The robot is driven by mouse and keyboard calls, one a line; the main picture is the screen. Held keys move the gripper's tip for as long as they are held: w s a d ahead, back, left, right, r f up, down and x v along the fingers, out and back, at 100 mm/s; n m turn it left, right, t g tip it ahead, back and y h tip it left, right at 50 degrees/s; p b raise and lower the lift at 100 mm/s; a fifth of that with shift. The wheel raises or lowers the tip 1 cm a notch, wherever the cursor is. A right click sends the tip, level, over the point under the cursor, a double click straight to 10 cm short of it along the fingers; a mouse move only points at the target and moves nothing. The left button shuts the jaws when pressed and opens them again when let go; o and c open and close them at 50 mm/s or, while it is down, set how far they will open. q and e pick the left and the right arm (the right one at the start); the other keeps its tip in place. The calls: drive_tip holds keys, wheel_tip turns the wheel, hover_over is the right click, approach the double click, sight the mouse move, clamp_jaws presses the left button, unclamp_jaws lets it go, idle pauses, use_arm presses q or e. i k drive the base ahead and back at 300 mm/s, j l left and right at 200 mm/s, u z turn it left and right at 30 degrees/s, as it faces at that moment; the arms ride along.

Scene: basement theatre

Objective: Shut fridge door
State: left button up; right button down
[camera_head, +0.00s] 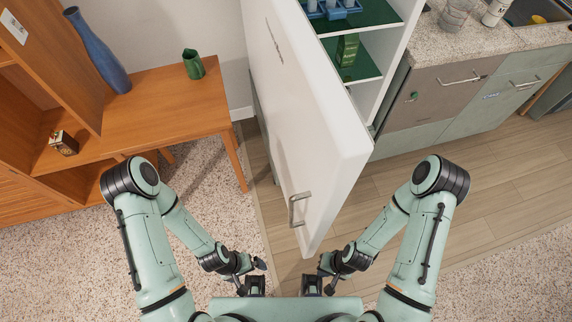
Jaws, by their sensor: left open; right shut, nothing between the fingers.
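The fridge door (312,125) is a tall white panel that stands wide open, swung out toward me. Its metal handle (297,210) is on the left face, near the lower free edge. The open fridge (386,80) behind it shows green shelves with a green carton (347,50) and a blue holder (332,10). My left gripper (255,275) is open and empty, below and left of the handle. My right gripper (322,276) is shut and empty, just below the door's lower corner. I see no clear contact between either gripper and the door.
A counter (450,45) with drawers is on the right. Bare wood floor (470,190) lies right of the door, with speckled carpet (90,265) at left.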

sight(321, 144)
drive_tip(key=j+z, duration=0.2)
drive_tip(key=j, duration=0.25)
drive_tip(key=k+j+z, duration=0.15)
drive_tip(key=j, duration=0.25)
drive_tip(key=j+z, duration=0.25)
drive_tip(key=j, duration=0.3)
drive_tip(key=k+j+z, duration=0.25)
drive_tip(key=j, duration=0.3)
drive_tip(key=i, duration=0.1)
